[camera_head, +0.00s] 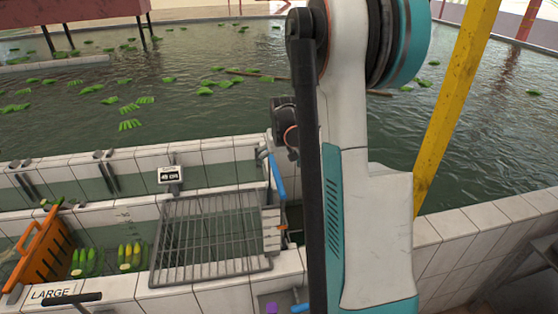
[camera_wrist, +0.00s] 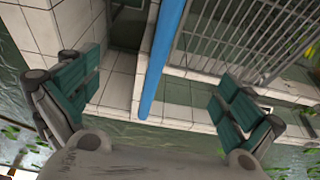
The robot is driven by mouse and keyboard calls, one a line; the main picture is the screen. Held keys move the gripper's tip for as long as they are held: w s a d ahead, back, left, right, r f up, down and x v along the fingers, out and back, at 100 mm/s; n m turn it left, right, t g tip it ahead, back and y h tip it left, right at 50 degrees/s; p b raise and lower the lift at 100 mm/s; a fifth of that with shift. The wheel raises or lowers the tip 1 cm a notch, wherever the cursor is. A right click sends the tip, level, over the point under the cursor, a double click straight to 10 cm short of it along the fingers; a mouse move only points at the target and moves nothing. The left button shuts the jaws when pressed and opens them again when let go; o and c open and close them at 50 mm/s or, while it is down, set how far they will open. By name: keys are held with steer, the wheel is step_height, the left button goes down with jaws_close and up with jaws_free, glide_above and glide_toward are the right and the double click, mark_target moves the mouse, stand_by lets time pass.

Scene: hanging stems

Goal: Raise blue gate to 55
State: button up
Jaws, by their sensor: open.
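A slanted blue bar (camera_head: 277,175), which looks like the blue gate's handle, stands at the grate's back right corner. Below it are a pale scale plate (camera_head: 271,230) and a small orange pointer (camera_head: 283,228); the scale's marks are too small to read. A small display (camera_head: 170,175) on the tiled wall seems to read 49 cm. In the wrist view my gripper (camera_wrist: 157,95) is open, its teal pads wide apart. The blue bar (camera_wrist: 160,60) runs between them, and I see no pad touching it.
A metal grate (camera_head: 210,238) lies over the channel. A yellow post (camera_head: 455,105) rises right of my arm. Another blue piece (camera_head: 300,308) shows at the bottom edge.

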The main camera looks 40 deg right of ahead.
mark_target(278, 176)
steer(key=b+x, duration=0.5)
steer(key=x, duration=0.4)
steer(key=shift+w+f+b, duration=0.1)
steer(key=shift+f+b, duration=0.2)
steer(key=shift+b, duration=0.1)
jaws_close()
